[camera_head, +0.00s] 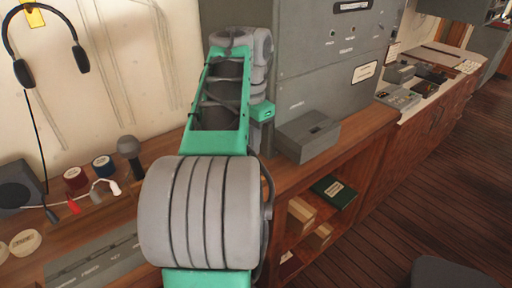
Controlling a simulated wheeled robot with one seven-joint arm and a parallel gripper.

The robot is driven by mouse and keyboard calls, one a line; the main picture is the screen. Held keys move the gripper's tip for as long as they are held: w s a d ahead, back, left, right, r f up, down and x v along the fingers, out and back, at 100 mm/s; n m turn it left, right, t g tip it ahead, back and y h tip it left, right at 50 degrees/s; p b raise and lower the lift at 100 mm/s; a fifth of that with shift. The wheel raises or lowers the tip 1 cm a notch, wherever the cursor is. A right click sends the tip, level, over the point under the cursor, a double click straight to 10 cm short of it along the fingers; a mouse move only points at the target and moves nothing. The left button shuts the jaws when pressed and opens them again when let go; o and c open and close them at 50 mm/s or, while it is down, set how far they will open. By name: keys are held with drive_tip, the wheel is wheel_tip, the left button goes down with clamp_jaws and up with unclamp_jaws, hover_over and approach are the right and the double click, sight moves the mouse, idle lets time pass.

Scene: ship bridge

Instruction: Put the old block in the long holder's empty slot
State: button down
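My arm, green and grey, rises through the middle of the picture and hides much of the desk and cabinet behind it. Its far end shows only grey links near the top; I cannot see my gripper's fingers. A long grey piece with faint markings (92,262) lies on the desk at the lower left, partly behind my arm. I cannot tell whether it is the long holder, and no empty slot is clear. I cannot make out any thing that is surely the old block.
A microphone (130,150), a red spool (75,178) and a blue spool (103,166) stand on the wooden desk. A grey box (307,136) sits right of my arm. Small cartons (301,213) and a green book (334,191) are on the shelf below. The wooden floor at right is mostly clear.

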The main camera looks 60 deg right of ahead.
drive_tip(key=shift+m, duration=0.3)
drive_tip(key=shift+s+d+f+b, duration=0.1)
drive_tip(key=shift+s+f+b, duration=0.1)
drive_tip(key=shift+f+b, duration=0.45)
drive_tip(key=shift+s+d+f+b, duration=0.1)
drive_tip(key=shift+s+f+b, duration=0.05)
drive_tip(key=shift+f+b, duration=0.55)
drive_tip(key=shift+s+f+b, duration=0.2)
drive_tip(key=shift+f+b, duration=0.45)
drive_tip(key=shift+a+f+b, duration=0.1)
drive_tip(key=shift+f+b, duration=1.75)
drive_tip(key=shift+b, duration=0.1)
idle(2.9)
idle(0.3)
drive_tip(key=c, duration=1.3)
unclamp_jaws()
drive_tip(key=shift+c, duration=0.2)
